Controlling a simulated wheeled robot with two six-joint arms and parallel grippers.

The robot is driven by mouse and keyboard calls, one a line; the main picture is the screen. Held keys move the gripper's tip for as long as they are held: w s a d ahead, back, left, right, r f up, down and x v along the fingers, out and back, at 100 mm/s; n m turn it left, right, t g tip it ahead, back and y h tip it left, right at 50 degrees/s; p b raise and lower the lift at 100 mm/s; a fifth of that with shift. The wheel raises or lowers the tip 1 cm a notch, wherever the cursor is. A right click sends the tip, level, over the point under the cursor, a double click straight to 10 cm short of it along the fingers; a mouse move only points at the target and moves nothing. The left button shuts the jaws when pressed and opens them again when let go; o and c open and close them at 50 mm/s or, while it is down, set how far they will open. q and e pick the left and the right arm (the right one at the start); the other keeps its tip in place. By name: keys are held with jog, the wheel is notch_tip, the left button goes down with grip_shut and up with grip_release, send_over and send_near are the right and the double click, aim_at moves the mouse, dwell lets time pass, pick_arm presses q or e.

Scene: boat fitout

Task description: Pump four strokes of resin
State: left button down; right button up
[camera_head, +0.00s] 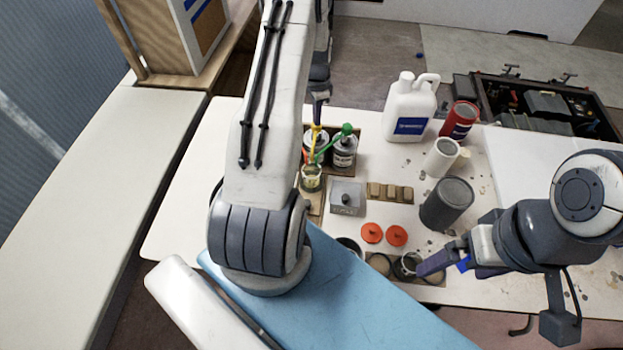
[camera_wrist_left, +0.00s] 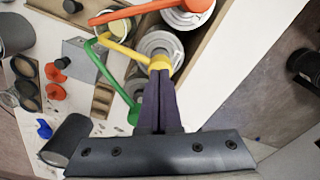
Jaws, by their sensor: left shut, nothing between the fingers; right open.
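Pumps with orange, yellow and green heads stand on resin containers at the back of the table. The yellow pump head (camera_wrist_left: 159,63) is right at the fingertips of my left gripper (camera_wrist_left: 158,78), which is shut and empty. I cannot tell whether they touch. The orange pump (camera_wrist_left: 190,6) and green pump (camera_wrist_left: 133,114) are beside it, and their spouts run toward a small clear cup (camera_head: 311,180). In the head view my left gripper (camera_head: 318,108) points down above the yellow pump (camera_head: 315,130). My right gripper (camera_head: 440,257) is open near the table's front edge, by several small pots.
A white jug (camera_head: 410,108), red can (camera_head: 459,121), white cylinder (camera_head: 441,157) and dark grey cylinder (camera_head: 447,204) stand to the right. A grey box with a black knob (camera_head: 347,197), orange lids (camera_head: 372,233) and tan blocks (camera_head: 390,193) lie in the middle.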

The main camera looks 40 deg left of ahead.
pick_arm(q)
jog(key=shift+f+b, duration=0.75)
jog(key=shift+f, duration=0.45)
jog(key=shift+r, duration=0.15)
jog(key=shift+r+p, duration=1.4)
jog(key=shift+r, duration=0.6)
jog(key=shift+f, duration=0.25)
